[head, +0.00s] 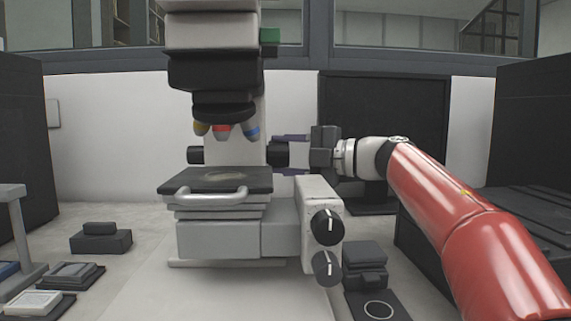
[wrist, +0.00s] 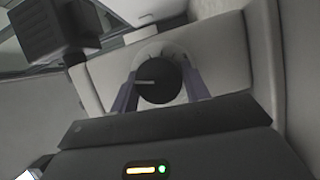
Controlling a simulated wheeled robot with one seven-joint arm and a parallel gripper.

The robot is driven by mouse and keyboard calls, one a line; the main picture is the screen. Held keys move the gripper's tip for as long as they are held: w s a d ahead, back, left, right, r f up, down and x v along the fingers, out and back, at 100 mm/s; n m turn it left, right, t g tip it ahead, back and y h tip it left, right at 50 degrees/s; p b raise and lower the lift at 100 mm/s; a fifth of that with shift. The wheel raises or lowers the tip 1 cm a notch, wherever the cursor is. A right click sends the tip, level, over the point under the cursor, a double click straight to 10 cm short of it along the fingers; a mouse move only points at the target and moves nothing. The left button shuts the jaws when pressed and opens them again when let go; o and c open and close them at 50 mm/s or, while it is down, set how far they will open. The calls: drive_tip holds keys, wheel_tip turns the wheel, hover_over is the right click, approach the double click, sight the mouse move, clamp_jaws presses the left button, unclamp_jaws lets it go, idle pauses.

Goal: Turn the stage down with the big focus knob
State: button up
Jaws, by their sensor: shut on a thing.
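The microscope's big focus knob (head: 278,154) is black and round, on the right side of the column. My gripper (head: 291,154) reaches it from the right, one finger above and one below, shut on the knob. In the wrist view the knob (wrist: 159,80) shows face on with a pale pointer line aimed left, between the two purple-grey fingers (wrist: 160,92). The stage (head: 215,181) is a dark flat plate with a pale specimen on it, below the coloured objectives (head: 222,130). A clear gap separates stage and objectives.
Two black dials (head: 327,227) sit on a grey box at the microscope's lower right. A dark block (head: 365,256) stands beside it. A black monitor (head: 385,120) stands behind my arm. Small trays (head: 72,274) lie at left.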

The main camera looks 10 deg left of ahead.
drive_tip(key=shift+f+n+y+b, duration=0.2)
drive_tip(key=shift+n+y+b, duration=0.3)
drive_tip(key=shift+n+b, duration=0.45)
drive_tip(key=shift+n, duration=0.35)
drive_tip(key=o, duration=1)
drive_tip(key=shift+r, duration=0.1)
drive_tip(key=shift+r, duration=0.1)
